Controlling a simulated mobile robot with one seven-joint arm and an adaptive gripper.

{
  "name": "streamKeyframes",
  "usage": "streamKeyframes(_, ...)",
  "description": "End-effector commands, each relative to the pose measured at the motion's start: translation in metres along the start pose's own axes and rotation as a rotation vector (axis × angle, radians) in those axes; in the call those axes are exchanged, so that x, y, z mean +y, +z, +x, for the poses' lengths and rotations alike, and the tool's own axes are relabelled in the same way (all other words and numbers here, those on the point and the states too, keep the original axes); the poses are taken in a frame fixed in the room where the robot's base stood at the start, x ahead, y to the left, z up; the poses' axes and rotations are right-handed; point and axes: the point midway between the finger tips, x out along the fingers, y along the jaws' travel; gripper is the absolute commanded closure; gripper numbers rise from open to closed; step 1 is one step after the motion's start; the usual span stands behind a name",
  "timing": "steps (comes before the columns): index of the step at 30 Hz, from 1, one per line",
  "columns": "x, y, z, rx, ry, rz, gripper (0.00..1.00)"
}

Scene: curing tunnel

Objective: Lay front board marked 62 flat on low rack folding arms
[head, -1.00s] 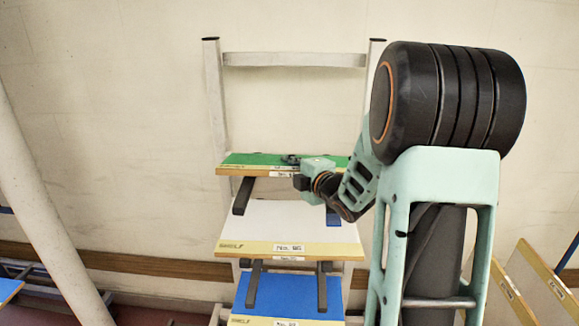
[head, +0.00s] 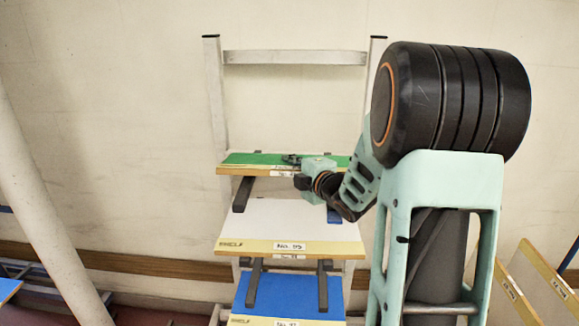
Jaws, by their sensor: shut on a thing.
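A green-topped board (head: 250,160) with a wooden front edge lies about level at the top of the pale upright rack (head: 215,90). My gripper (head: 291,160) is at the middle of this board and shut on it; the fingers are small and partly hidden by my wrist. The board's label is partly covered by my wrist, so its number cannot be read. A dark folding arm (head: 243,195) shows under the board's left part, and a blue piece (head: 333,216) shows under its right part. Whether the board bears on them cannot be told.
A white board (head: 285,218) with a yellow front strip lies below, its label seeming to read 95. A blue board (head: 270,289) lies lower, with dark arms above it. Loose boards (head: 515,295) lean at the lower right. A slanted pale post (head: 40,190) stands left.

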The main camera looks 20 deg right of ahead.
Motion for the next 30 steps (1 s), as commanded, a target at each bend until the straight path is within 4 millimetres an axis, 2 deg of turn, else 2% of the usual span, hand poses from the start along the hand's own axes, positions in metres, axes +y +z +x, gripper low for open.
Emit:
streamKeyframes(8,0.000,0.000,0.000,0.000,-0.001,0.001,1.00)
streamKeyframes(9,-0.001,0.000,0.000,0.000,-0.001,0.001,0.84)
streamKeyframes(14,-0.001,0.000,0.000,0.000,-0.001,0.001,0.67)
streamKeyframes(25,-0.002,0.000,-0.002,0.000,-0.004,0.001,0.67)
streamKeyframes(30,-0.002,0.001,-0.021,-0.003,-0.004,0.000,0.67)
